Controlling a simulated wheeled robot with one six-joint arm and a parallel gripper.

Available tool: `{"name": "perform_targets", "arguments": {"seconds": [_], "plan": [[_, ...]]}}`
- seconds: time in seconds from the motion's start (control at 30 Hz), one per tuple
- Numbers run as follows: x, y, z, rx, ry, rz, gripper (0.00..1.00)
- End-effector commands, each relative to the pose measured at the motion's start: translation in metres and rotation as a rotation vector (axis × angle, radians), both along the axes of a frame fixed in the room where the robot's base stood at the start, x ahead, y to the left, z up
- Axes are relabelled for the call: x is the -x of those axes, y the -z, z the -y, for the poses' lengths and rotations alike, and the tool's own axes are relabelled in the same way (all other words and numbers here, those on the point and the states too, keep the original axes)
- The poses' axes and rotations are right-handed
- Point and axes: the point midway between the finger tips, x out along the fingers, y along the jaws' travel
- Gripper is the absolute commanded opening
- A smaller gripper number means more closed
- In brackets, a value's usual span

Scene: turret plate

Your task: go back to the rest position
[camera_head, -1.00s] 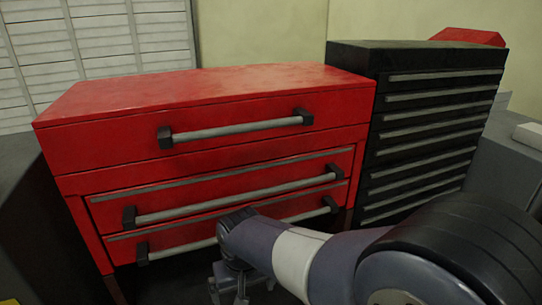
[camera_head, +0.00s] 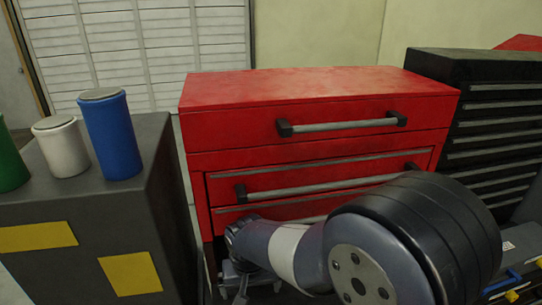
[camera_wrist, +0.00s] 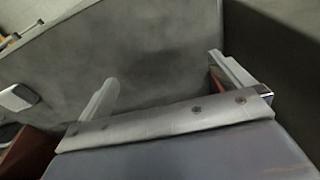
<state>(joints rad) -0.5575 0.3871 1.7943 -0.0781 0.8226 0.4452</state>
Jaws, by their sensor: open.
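My gripper (camera_wrist: 165,85) is open in the wrist view, with its two pale fingers apart and nothing between them. Behind the fingers is a blurred grey surface. In the head view my arm reaches in from the lower right, in front of the red tool chest (camera_head: 320,88). Its end (camera_head: 236,285) is low, at the bottom edge, near the chest's lower left, and the fingertips are not clear there. The chest's drawers look shut, and my arm hides part of the lower ones.
A dark grey cabinet (camera_head: 95,200) at left carries a blue canister (camera_head: 112,140), a white canister (camera_head: 62,150) and a green canister (camera_head: 8,160). A black drawer cabinet (camera_head: 490,120) stands at right. Blue and yellow items (camera_head: 505,285) lie at the lower right.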

Motion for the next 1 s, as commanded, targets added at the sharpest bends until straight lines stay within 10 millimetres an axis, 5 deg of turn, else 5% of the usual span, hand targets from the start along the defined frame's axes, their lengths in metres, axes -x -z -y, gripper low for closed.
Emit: {"name": "perform_targets", "arguments": {"seconds": [0.3, 1.0], "plan": [[0.005, 0.025, -0.005, 0.001, -0.006, -0.001, 1.00], [0.015, 0.023, 0.009, 0.013, 0.004, -0.022, 1.00]]}}
